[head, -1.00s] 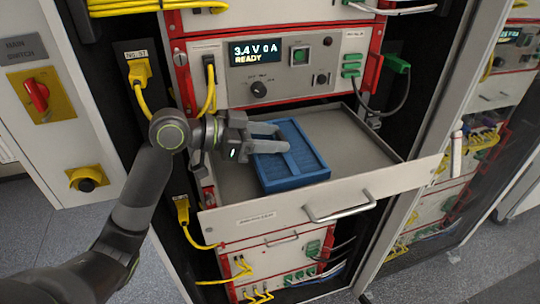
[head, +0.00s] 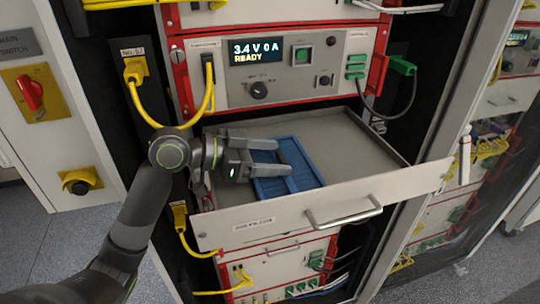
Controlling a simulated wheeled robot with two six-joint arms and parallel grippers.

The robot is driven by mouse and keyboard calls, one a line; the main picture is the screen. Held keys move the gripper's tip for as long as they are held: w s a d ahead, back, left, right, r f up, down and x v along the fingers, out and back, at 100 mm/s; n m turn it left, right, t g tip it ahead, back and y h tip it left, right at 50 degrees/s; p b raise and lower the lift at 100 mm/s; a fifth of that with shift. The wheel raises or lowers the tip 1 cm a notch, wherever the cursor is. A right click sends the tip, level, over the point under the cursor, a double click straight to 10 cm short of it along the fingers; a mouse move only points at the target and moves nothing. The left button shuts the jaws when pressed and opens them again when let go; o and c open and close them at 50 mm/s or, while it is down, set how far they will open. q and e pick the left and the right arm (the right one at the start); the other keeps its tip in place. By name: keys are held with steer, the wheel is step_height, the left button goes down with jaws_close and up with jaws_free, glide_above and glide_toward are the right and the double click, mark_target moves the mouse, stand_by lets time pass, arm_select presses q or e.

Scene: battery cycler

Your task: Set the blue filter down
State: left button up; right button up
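The blue filter (head: 303,162) is a flat, ribbed rectangular block. It lies flat in the pulled-out grey drawer (head: 350,135), left of the drawer's middle, with its front edge near the drawer's front panel. My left gripper (head: 284,158) comes in from the left over the filter's left part. Its two fingers are spread apart, with blue surface showing between them. The fingers hide part of the filter's left side, and I cannot tell whether they still touch it. My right gripper is not in view.
The drawer's right side is bare. Its white front panel (head: 400,190) carries a metal handle (head: 344,215). Above is a cycler unit with a lit display (head: 256,52). Yellow cables (head: 170,122) hang beside my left arm, and a green connector (head: 402,66) sits at the right.

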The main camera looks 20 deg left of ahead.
arm_select(q)
steer(key=shift+s+r, duration=0.1)
steer(key=shift+r, duration=0.1)
steer(key=shift+s+a+r+p, duration=0.15)
steer(key=shift+s+a+p, duration=0.05)
steer(key=shift+a+p, duration=0.25)
steer(key=shift+p+v, duration=1.85)
steer(key=shift+v, duration=3.65)
steer(key=shift+d, duration=0.1)
steer(key=shift+s, duration=0.1)
